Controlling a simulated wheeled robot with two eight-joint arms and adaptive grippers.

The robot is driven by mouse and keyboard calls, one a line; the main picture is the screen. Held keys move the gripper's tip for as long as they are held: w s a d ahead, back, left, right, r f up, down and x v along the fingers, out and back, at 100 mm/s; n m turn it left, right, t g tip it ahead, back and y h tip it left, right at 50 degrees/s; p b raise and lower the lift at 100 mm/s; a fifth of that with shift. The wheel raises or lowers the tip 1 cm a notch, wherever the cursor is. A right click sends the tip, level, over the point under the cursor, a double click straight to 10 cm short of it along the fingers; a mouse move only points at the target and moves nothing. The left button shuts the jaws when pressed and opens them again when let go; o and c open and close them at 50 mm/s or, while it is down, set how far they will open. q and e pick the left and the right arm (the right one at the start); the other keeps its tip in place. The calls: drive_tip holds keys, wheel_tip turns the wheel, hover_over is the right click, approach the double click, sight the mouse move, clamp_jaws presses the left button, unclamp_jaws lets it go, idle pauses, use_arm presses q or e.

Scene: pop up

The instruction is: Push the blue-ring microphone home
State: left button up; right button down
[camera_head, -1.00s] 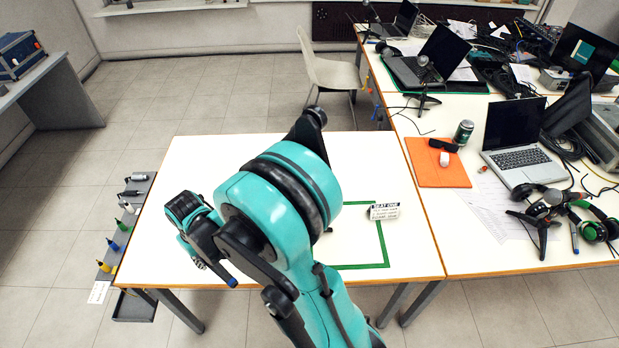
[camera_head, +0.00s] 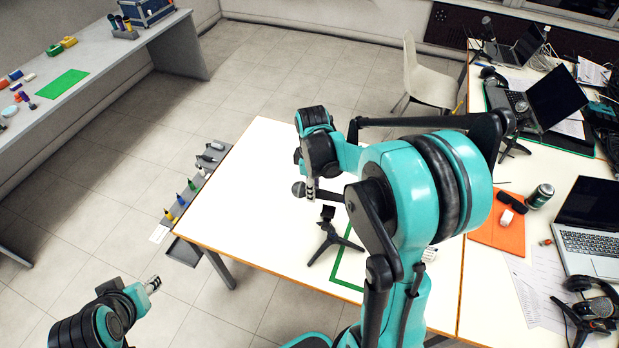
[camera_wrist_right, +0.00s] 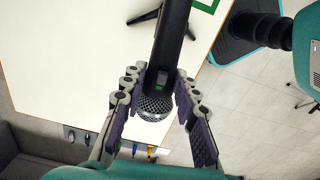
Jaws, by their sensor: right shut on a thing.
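My right gripper (camera_head: 310,188) is shut on a black microphone with a silver mesh head (camera_head: 298,189). In the right wrist view the microphone body (camera_wrist_right: 173,40) runs up from between the purple finger pads, with its mesh head (camera_wrist_right: 155,106) towards my palm and a small green mark on its body. No blue ring shows on it now. A black tripod stand (camera_head: 332,240) with a clip at its top stands on the white table (camera_head: 255,200), just below the held microphone and apart from it as far as I see. My left gripper (camera_head: 152,284) is low at the left, clear of the table.
A green tape outline (camera_head: 350,268) lies around the stand's right side, partly hidden by my arm. An orange mat (camera_head: 500,240) and laptop (camera_head: 590,225) are to the right.

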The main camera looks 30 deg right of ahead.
drive_tip(key=shift+s, duration=0.35)
drive_tip(key=shift+w+f+b, duration=0.2)
drive_tip(key=shift+f+b, duration=0.2)
drive_tip(key=shift+b, duration=0.05)
drive_tip(key=shift+s+f+b, duration=0.1)
drive_tip(key=shift+f+b, duration=0.55)
drive_tip(key=shift+f, duration=0.1)
use_arm(q)
drive_tip(key=shift+s+f+b, duration=0.15)
drive_tip(key=shift+f+b, duration=0.35)
drive_tip(key=shift+f, duration=0.55)
drive_tip(key=shift+s+f+b, duration=0.1)
drive_tip(key=shift+f+b, duration=0.4)
drive_tip(key=shift+f, duration=0.5)
use_arm(e)
drive_tip(key=shift+f, duration=1.25)
use_arm(q)
drive_tip(key=shift+f, duration=0.2)
use_arm(e)
drive_tip(key=shift+f, duration=0.2)
use_arm(q)
drive_tip(key=shift+f+b, duration=1.2)
drive_tip(key=shift+b, duration=0.2)
use_arm(e)
drive_tip(key=shift+f, duration=1.4)
drive_tip(key=c, duration=1.1)
unclamp_jaws()
